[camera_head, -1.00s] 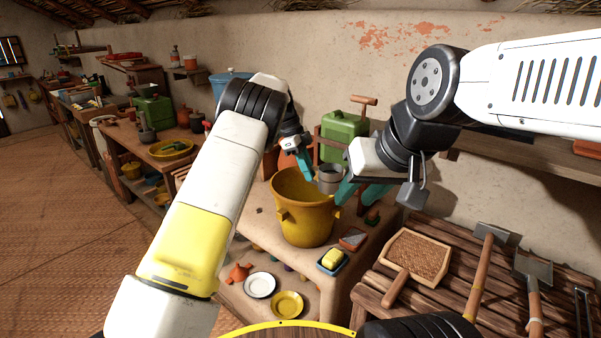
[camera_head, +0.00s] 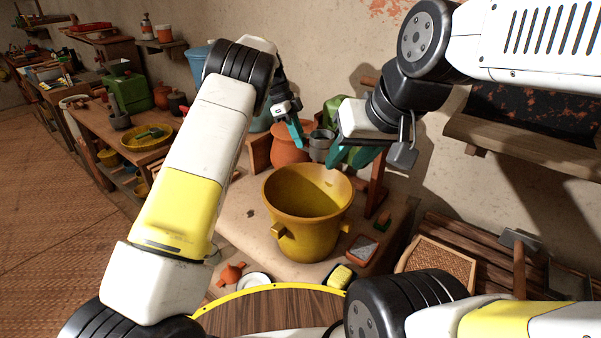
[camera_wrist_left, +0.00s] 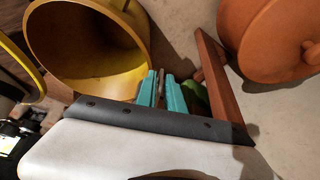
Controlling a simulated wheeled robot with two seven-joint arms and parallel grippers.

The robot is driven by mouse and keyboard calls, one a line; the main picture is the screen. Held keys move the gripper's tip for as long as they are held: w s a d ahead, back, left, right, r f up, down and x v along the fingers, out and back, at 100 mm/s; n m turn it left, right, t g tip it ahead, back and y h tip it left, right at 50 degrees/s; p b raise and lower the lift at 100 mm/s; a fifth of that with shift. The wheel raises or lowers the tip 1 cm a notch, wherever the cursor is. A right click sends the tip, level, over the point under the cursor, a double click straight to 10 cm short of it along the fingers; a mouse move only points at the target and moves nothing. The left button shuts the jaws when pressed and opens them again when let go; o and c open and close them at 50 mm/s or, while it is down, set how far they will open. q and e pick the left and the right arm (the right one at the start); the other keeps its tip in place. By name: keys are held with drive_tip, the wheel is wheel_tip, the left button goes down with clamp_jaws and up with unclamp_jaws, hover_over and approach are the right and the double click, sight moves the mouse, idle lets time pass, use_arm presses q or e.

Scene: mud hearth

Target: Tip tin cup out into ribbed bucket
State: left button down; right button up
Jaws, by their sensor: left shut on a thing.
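The grey tin cup (camera_head: 320,147) hangs above and just behind the back rim of the ribbed bucket, looking close to upright; its contents are hidden. My left gripper (camera_head: 297,132) is shut on the cup at its left side. My right gripper (camera_head: 352,157) is just right of the cup, its teal fingers apart. The yellow ribbed bucket (camera_head: 307,222) stands upright on the clay ledge, mouth up, with side lugs. In the left wrist view the bucket's open mouth (camera_wrist_left: 85,45) fills the upper left; the cup cannot be made out there.
An orange clay pot (camera_head: 288,155) stands behind the bucket; it shows at upper right in the left wrist view (camera_wrist_left: 275,45). A wooden post (camera_head: 377,185) rises right of the bucket. A yellow sponge (camera_head: 341,275) and a small brick-coloured tray (camera_head: 361,249) lie in front.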

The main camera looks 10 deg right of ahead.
use_arm(q)
drive_tip(key=shift+s+a+r+m+t+h, duration=0.1)
drive_tip(key=shift+s+a+m+t+h, duration=0.1)
drive_tip(key=shift+s+a+t+h, duration=0.45)
drive_tip(key=shift+s+a+r+m+t+h, duration=0.1)
drive_tip(key=shift+s+m+t+h, duration=0.1)
drive_tip(key=shift+s+t, duration=0.75)
drive_tip(key=shift+s+a+r+m+t+h, duration=0.15)
drive_tip(key=shift+s+a+t+h, duration=0.3)
drive_tip(key=shift+t, duration=0.55)
drive_tip(key=shift+s+f, duration=0.25)
drive_tip(key=shift+s, duration=0.05)
drive_tip(key=shift+s+a+f+m+t+h, duration=0.2)
drive_tip(key=shift+s+f+m+t+h, duration=0.15)
drive_tip(key=shift+t, duration=0.25)
drive_tip(key=shift+s+f+t+h+p, duration=0.45)
drive_tip(key=shift+t+h, duration=0.1)
drive_tip(key=shift+t, duration=0.25)
drive_tip(key=shift+a+f+t, duration=0.15)
drive_tip(key=shift+f+t, duration=0.2)
drive_tip(key=shift+t, duration=0.15)
drive_tip(key=shift+s+a+r+m+t+h+p, duration=0.1)
drive_tip(key=shift+r+m+t+h+p, duration=0.2)
drive_tip(key=shift+m+t+h+p, duration=0.35)
idle(0.4)
